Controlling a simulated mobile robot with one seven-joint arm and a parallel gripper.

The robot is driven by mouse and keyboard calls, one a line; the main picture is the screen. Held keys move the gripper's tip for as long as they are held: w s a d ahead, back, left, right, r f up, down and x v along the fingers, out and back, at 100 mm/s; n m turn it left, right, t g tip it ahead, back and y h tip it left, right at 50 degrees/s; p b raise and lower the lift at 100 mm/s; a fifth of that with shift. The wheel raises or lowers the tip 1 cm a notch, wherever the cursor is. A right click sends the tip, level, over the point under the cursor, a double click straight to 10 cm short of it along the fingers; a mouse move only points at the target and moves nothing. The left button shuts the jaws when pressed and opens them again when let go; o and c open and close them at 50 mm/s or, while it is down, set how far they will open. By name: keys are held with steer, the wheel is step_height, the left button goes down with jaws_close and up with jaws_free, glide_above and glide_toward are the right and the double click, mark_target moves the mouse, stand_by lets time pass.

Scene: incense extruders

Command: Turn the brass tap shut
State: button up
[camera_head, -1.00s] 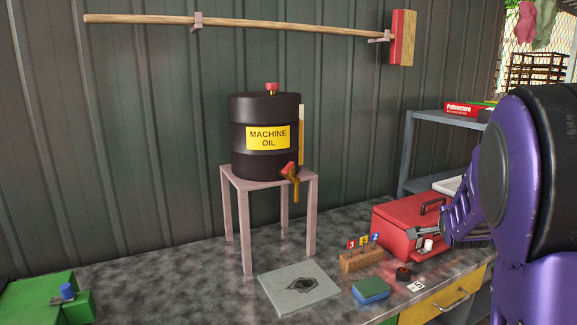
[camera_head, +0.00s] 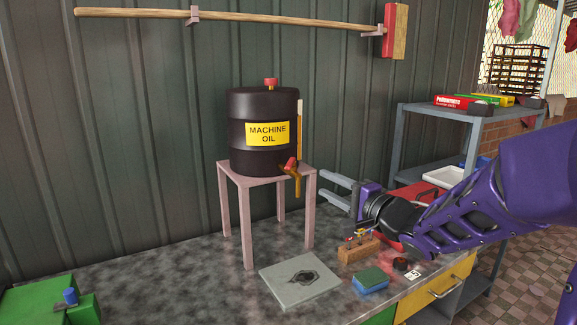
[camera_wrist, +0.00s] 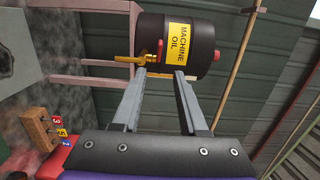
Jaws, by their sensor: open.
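The brass tap (camera_head: 297,180) with a red handle (camera_head: 290,163) sticks out low on the front right of the black machine oil drum (camera_head: 251,155). The drum stands on a pale pink stand (camera_head: 309,215). My gripper (camera_head: 324,182) is open and empty, a little to the right of the tap and apart from it. In the wrist view, my gripper's fingers (camera_wrist: 160,73) point toward the drum (camera_wrist: 205,45). The brass tap (camera_wrist: 128,59) and its red handle (camera_wrist: 160,50) show just beyond the tip of the left finger.
A wooden block with numbered flags (camera_head: 357,250), a blue-green sponge (camera_head: 371,281) and a red toolbox (camera_head: 420,193) are to the right. A long wooden-handled tool (camera_head: 290,24) hangs on the wall above.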

mark_target(289, 163)
steer(key=b+x, duration=0.1)
steer(key=x, duration=1.4)
steer(key=shift+w+a, duration=0.1)
steer(key=shift+w, duration=0.25)
jaws_close()
stand_by(0.6)
